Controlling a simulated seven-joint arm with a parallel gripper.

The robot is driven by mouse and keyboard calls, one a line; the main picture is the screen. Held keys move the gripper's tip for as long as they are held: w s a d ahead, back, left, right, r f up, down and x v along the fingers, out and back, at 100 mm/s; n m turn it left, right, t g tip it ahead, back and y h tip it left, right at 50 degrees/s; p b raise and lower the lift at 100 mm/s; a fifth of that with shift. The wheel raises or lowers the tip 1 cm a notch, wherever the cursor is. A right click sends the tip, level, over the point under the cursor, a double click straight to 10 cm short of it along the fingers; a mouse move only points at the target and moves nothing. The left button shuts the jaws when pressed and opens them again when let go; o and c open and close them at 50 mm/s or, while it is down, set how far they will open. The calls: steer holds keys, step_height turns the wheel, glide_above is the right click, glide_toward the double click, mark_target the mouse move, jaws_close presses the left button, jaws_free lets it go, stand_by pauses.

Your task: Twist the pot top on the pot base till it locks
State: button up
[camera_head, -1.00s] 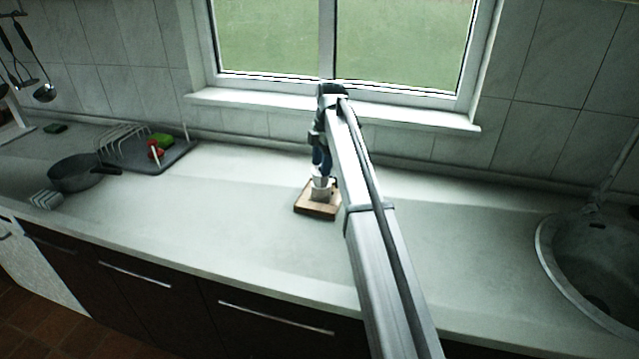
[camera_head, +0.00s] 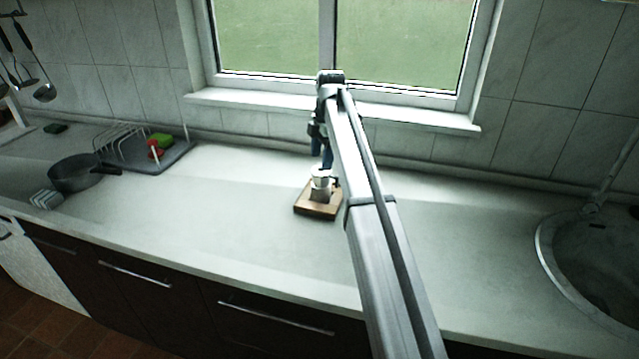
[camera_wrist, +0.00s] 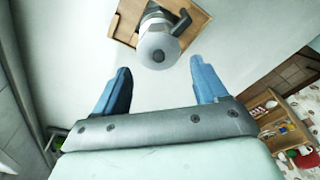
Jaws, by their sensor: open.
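A silver metal pot (camera_head: 320,192) with a dark handle stands upright on a square wooden board (camera_head: 301,208) in the middle of the counter. In the wrist view, the pot top (camera_wrist: 150,52) shows from above as a round grey lid with a knob, its handle pointing up and right. The top appears to sit on the pot base, which is mostly hidden; I cannot tell whether they are locked. My gripper (camera_wrist: 160,68) has its blue fingers spread, with nothing between them. It is above the pot and apart from it.
A dark pan (camera_head: 76,173) and a drying rack (camera_head: 150,155) with red and green items stand at the left. A round sink (camera_head: 548,262) is at the right. The window sill (camera_head: 250,104) runs behind. The counter around the board is clear.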

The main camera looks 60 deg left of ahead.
steer(key=shift+r, duration=2.3)
step_height(320, 180, up, 14)
steer(key=w, duration=0.1)
steer(key=shift+w+f, duration=0.15)
steer(key=shift+w, duration=0.2)
steer(key=shift+d, duration=0.1)
